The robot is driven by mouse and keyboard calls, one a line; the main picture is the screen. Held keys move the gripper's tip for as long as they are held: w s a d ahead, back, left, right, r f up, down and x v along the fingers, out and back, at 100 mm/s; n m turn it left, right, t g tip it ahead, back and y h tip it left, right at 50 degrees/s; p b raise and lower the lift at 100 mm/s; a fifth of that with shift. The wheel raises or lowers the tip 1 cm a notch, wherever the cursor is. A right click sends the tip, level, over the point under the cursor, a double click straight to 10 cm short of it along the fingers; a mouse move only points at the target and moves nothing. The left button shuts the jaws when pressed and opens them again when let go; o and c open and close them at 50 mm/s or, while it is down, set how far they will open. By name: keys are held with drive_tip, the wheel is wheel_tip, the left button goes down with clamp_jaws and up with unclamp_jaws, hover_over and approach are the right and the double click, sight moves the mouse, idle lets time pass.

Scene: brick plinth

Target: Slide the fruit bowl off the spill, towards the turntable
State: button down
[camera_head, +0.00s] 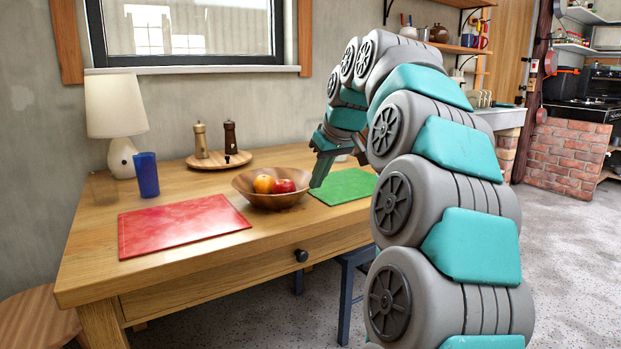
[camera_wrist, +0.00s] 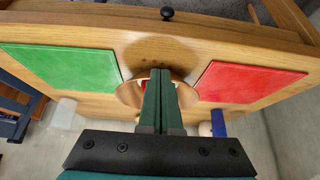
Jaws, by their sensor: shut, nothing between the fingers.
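The wooden fruit bowl (camera_head: 252,191), holding an orange fruit (camera_head: 264,184) and a red fruit (camera_head: 284,186), stands between the two mats. In the wrist view the bowl (camera_wrist: 127,94) is largely hidden behind my fingers. A darker patch (camera_wrist: 156,48), apparently the spill, shows on the wood between the bowl and the drawer-side edge. The round wooden turntable (camera_head: 203,163), bearing two mills, is behind and left of the bowl. My gripper (camera_head: 317,184) is shut and empty, pointing down at the bowl's right rim; contact cannot be told. Its fingers show in the wrist view (camera_wrist: 162,74).
A red mat (camera_head: 180,226) lies left of the bowl and a green mat (camera_head: 345,187) right. A blue cup (camera_head: 147,175) and a lamp (camera_head: 118,115) stand at the left. A translucent cup (camera_wrist: 65,112) stands beyond the green mat. The wood between bowl and turntable looks clear.

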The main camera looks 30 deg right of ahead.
drive_tip(key=x, duration=0.8)
drive_tip(key=shift+w+r, duration=0.2)
drive_tip(key=shift+w, duration=0.25)
drive_tip(key=shift+w+p, duration=0.3)
drive_tip(key=shift+w, duration=1.15)
drive_tip(key=shift+w, duration=0.1)
